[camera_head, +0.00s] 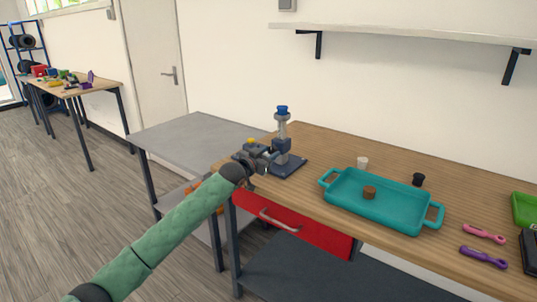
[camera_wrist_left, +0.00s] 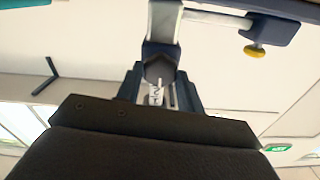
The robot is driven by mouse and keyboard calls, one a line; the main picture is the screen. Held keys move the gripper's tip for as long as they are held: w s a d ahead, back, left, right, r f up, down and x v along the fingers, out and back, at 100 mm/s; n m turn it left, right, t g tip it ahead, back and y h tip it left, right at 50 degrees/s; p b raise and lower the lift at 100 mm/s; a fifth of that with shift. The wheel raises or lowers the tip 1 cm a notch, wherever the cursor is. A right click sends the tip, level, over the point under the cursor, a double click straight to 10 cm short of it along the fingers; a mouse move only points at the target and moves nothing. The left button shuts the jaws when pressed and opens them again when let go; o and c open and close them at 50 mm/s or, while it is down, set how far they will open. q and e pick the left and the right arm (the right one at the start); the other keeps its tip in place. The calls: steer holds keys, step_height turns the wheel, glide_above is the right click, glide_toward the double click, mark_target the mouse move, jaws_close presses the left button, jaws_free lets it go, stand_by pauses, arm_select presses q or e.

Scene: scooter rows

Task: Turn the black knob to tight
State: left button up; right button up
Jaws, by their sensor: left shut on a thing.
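A small stand with a dark blue base (camera_head: 290,167), a grey post and a blue knob (camera_head: 282,109) on top stands at the left end of the wooden bench. My left gripper (camera_head: 265,160) reaches it from the left, at the height of its dark blue block (camera_head: 281,146). In the left wrist view, my left gripper (camera_wrist_left: 159,90) is shut on a dark faceted knob (camera_wrist_left: 159,67), which seems to be the black knob. Its setting cannot be read. A yellow knob (camera_wrist_left: 255,52) sits on a side arm of the stand. My right gripper is not in view.
A teal tray (camera_head: 340,204) holding a brown piece (camera_head: 369,192) lies right of the stand. A white cup (camera_head: 363,162) and a black one (camera_head: 418,180) stand behind it. Pink (camera_head: 484,234) and purple (camera_head: 484,257) tools lie further right. A grey table (camera_head: 190,140) adjoins on the left.

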arm_select(q)
steer(key=shift+f+m, duration=0.25)
steer(key=shift+m, duration=0.25)
steer(key=o, duration=0.9)
steer(key=shift+o, duration=0.4)
steer(key=shift+r, duration=0.1)
steer(key=shift+s, duration=0.1)
